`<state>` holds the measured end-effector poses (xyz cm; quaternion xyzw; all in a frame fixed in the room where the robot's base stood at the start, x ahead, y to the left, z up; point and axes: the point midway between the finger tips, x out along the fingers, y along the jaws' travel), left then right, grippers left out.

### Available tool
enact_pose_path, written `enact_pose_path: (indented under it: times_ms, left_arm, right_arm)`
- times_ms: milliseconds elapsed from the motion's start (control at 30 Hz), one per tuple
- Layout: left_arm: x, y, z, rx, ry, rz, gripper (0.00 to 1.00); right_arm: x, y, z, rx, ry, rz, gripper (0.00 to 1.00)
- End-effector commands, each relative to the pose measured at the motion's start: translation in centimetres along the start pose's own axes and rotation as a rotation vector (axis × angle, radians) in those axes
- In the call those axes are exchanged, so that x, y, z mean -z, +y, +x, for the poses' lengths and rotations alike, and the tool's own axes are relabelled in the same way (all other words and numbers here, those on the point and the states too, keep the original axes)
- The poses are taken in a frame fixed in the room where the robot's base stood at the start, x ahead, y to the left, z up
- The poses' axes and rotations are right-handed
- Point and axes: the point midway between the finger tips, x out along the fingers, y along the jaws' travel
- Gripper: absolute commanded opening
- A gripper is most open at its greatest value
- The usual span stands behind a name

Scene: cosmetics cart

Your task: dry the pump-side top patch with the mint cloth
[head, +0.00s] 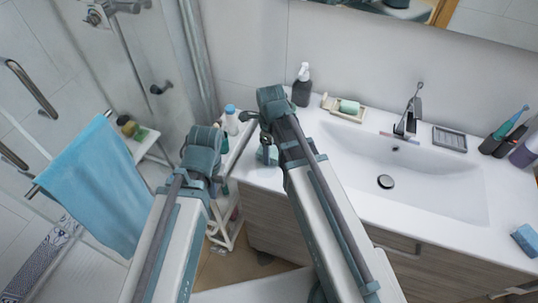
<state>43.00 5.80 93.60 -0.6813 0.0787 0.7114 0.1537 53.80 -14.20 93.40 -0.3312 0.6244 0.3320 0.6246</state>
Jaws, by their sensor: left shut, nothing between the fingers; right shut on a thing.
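The cosmetics cart (241,143) is a narrow white rack between the shower glass and the vanity. Most of its top is hidden behind my arms, and I cannot make out a wet patch on it. My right gripper (265,141) is over the cart's right side by the vanity edge, shut on a small pale mint-blue thing that looks like the mint cloth (267,156). My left gripper (218,181) is shut and empty at the cart's left side, its fingers largely hidden by its wrist. A white bottle with a blue cap (231,121) stands at the cart's far end.
A dark pump bottle (302,86) and a soap dish (345,109) stand at the back of the white vanity (350,180) on the right. A blue towel (95,185) hangs on a rail at left. A blue sponge (525,239) lies at the far right.

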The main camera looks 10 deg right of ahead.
Motion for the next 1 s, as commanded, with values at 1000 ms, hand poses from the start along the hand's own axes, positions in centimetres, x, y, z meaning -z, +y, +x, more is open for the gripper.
enact_pose_path:
  times_ms: [1000]
  left_arm:
    - [0.0,0.0,0.3,0.000,0.000,0.000,0.00]
  right_arm:
    - [0.0,-4.2,0.3,0.003,0.000,0.000,0.25]
